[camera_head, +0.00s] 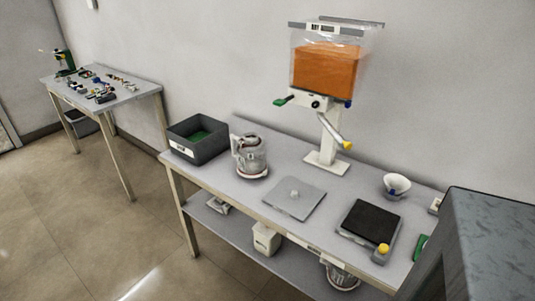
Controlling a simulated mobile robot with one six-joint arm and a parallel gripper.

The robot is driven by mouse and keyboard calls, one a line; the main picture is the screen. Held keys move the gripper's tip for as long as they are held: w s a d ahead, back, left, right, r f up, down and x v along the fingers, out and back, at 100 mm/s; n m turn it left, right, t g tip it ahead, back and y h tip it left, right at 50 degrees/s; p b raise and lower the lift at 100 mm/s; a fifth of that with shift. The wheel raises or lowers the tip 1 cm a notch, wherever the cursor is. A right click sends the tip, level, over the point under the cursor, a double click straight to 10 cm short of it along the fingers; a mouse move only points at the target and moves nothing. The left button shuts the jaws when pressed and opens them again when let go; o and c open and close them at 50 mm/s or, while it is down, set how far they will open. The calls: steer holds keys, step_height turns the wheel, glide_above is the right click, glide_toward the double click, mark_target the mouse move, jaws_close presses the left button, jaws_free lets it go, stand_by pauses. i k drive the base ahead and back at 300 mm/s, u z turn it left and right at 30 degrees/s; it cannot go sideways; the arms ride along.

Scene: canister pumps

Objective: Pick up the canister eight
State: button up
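A clear canister (250,157) with a whitish handle and a reddish band at its base stands upright on the grey table, right of the dark bin. A second clear canister (341,276) stands on the lower shelf, partly hidden by the tabletop. I cannot read a number on either, so I cannot tell which is canister eight. My gripper is not in view.
A dispenser (325,70) with orange contents stands at the table's back. A dark bin (197,138), a flat grey plate (294,198), a black-topped device (370,220) and a white bowl (396,186) share the tabletop. A dark grey block (490,240) fills the lower right.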

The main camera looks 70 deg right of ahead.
mark_target(252, 163)
steer(key=z, duration=0.95)
steer(key=k, duration=0.65)
steer(key=u, duration=1.05)
steer(key=i, duration=1)
steer(key=z, duration=0.05)
